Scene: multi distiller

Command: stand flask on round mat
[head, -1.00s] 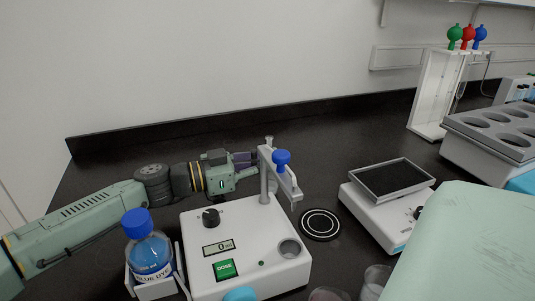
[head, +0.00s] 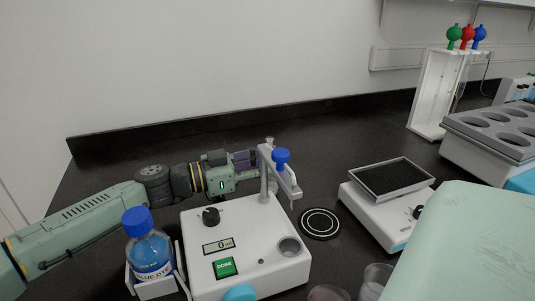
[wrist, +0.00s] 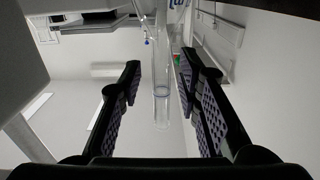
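The round mat (head: 320,223), black with white rings, lies bare on the dark bench right of the dosing device. My gripper (head: 248,160) is behind the device's post in the head view, partly hidden by it. In the wrist view its two padded fingers (wrist: 159,88) are apart, with a gap between them. A clear, narrow glass vessel (wrist: 161,105) shows in that gap, touching neither finger; I cannot tell its distance or whether it is the flask. Two clear glass vessels are cut off at the bottom of the head view, one (head: 374,281) and another (head: 327,293).
The white dosing device (head: 245,245) reads 0. A blue-capped dye bottle (head: 149,255) stands left of it. A balance-like device (head: 385,215) is right of the mat. A rack (head: 430,95) and a holed block (head: 495,130) stand farther right. Bench behind the mat is clear.

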